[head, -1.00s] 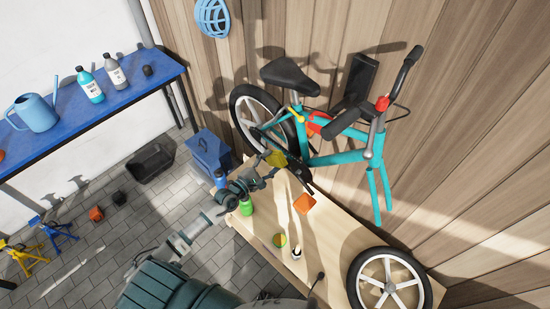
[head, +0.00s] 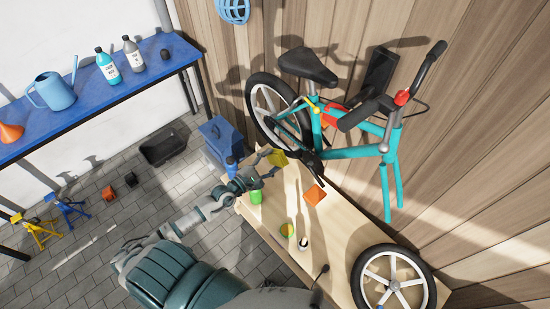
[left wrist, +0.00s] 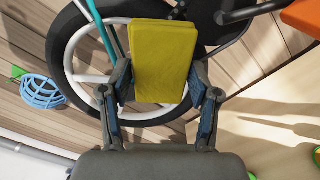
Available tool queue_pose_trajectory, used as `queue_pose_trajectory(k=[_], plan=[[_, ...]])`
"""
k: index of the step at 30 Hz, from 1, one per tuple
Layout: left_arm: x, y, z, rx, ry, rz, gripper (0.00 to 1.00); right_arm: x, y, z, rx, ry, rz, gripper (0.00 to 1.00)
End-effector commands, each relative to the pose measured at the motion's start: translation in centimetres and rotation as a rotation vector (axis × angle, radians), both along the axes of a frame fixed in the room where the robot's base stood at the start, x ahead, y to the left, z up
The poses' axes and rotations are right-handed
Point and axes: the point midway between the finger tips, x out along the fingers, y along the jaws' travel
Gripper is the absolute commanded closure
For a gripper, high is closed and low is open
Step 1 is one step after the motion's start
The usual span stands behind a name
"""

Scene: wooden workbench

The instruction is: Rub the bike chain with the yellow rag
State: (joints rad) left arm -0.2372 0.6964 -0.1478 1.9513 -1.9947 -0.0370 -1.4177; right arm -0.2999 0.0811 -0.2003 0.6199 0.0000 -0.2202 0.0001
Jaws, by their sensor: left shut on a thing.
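The yellow rag (head: 279,158) is a flat folded pad; it also shows upright in the left wrist view (left wrist: 163,62). My left gripper (head: 268,166) is shut on the rag, with a finger on each side of it in the left wrist view (left wrist: 163,92). The teal bike (head: 350,153) stands at the back of the bench. The rag is just left of its dark crank area (head: 312,162), in front of the rear wheel (left wrist: 85,60). The chain is too small and dark to make out clearly. I cannot tell whether the rag touches it. My right gripper is not in view.
A blue toolbox (head: 220,141) stands left of the bench.

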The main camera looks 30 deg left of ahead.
Motion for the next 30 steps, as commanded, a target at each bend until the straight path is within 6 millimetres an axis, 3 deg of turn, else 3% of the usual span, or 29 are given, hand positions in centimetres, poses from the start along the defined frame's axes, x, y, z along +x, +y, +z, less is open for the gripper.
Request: queue_pose_trajectory(k=[19,30], plan=[[0.1,-0.1,0.1,-0.001,-0.002,0.000,0.71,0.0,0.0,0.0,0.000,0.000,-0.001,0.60],[3.8,-1.3,0.2,-0.003,-0.002,0.001,0.71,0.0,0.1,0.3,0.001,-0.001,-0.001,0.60]])
